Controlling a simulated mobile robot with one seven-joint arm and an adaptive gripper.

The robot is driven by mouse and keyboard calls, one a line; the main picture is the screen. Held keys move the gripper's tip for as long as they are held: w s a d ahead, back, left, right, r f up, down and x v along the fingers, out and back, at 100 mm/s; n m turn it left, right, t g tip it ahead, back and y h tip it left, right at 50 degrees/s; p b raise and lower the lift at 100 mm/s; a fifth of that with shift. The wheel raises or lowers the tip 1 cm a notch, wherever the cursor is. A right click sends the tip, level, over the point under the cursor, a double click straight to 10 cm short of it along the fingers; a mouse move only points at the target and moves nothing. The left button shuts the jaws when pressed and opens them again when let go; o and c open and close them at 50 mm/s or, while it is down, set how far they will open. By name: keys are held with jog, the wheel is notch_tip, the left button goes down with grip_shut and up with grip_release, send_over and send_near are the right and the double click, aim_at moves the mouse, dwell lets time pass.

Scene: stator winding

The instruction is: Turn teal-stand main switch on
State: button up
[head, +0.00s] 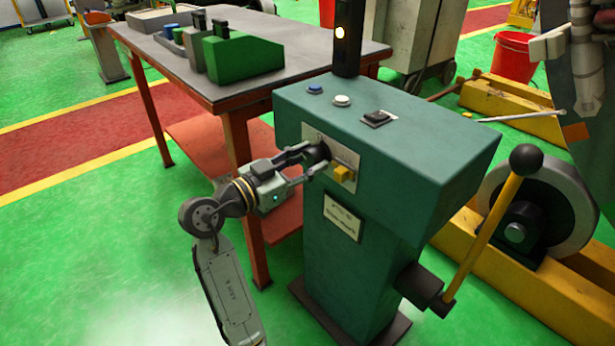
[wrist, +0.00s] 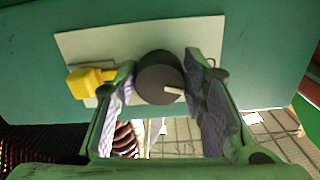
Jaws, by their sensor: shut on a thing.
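The teal stand (head: 385,150) stands right of centre in the head view. Its main switch is a round black knob (wrist: 159,78) with a white mark, on a pale plate (wrist: 200,38) on the stand's face. The knob also shows, partly hidden, in the head view (head: 318,152). My gripper (wrist: 161,80) has a finger on each side of the knob and is shut on it; it also shows in the head view (head: 308,160). In the wrist view the white mark points to the lower right.
A yellow block-like part (wrist: 88,82) sits close beside my left finger in the wrist view. Blue (head: 315,89) and white (head: 342,100) buttons are on the stand's top. A lever with a black ball (head: 525,158) rises at the right. A workbench (head: 170,62) stands behind.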

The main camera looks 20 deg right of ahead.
jog(key=m+b, duration=0.2)
jog(key=b, duration=0.1)
jog(key=m+b, duration=0.2)
jog(key=b, duration=0.1)
jog(key=shift+w+a+f, duration=0.1)
jog(key=shift+f, duration=0.3)
jog(key=m+b, duration=0.4)
jog(key=b, duration=0.2)
jog(key=shift+r+m, duration=0.1)
jog(key=shift+m, duration=0.2)
jog(key=m+b, duration=0.3)
jog(key=b, duration=0.1)
jog(key=shift+r+m+b, duration=0.2)
jog(key=shift+m+b, duration=0.15)
jog(key=shift+m, duration=0.05)
jog(key=shift+w+r+m+b, duration=0.1)
jog(key=shift+r+m+b, duration=0.05)
jog(key=shift+m+b, duration=0.7)
jog(key=shift+r+m, duration=0.1)
jog(key=shift+m, duration=0.15)
jog(key=o, duration=1.2)
jog(key=shift+c, duration=0.2)
jog(key=shift+a, duration=0.1)
jog(key=v, duration=1.2)
